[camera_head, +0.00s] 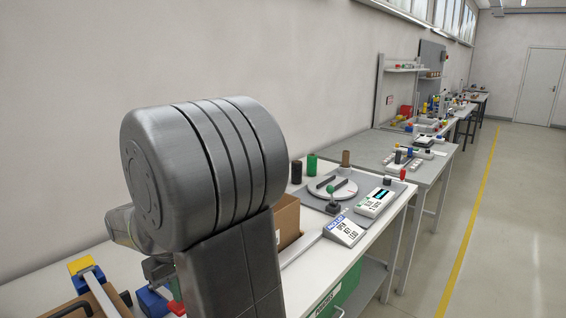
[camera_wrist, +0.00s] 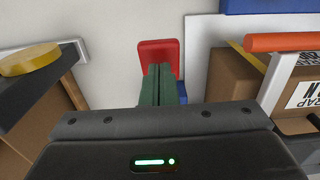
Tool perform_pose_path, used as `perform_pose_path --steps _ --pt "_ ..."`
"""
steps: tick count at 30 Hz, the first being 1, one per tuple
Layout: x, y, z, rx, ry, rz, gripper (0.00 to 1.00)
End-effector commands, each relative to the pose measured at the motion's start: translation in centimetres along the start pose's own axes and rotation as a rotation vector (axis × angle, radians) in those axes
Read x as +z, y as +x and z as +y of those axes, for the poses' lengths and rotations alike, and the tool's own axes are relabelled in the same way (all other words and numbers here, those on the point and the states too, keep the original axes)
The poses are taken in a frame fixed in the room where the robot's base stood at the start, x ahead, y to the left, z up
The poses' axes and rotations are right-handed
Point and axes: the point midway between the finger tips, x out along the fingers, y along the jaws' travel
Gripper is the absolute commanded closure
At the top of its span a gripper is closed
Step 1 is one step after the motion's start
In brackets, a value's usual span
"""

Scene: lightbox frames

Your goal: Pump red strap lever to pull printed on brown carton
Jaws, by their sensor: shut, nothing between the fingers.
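My gripper (camera_wrist: 160,85) is shut and empty in the wrist view, its greenish fingers pressed together. A red flat piece (camera_wrist: 158,52) shows just beyond the fingertips; I cannot tell whether they touch it. A brown carton (camera_wrist: 228,82) stands to the right, with a black-and-white printed label (camera_wrist: 306,95) partly cut off by the frame. An orange-red round bar (camera_wrist: 277,42) on a pale frame lies above it. I cannot tell which red part is the strap lever. In the head view a brown carton (camera_head: 287,219) shows behind my arm, which hides much of the workspace.
A yellow disc (camera_wrist: 30,60) sits on a dark part at left, beside another brown box (camera_wrist: 52,110). Blue and red parts stand at the lower left (camera_head: 153,301). A round turntable (camera_head: 332,187) and display boxes crowd the bench to the right. The aisle floor is clear.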

Motion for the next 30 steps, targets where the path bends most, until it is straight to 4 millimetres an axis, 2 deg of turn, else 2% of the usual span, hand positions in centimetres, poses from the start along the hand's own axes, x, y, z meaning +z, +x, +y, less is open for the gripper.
perform_pose_path --steps 30 --pt "0.0 5.4 0.0 0.0 0.0 0.0 1.0"
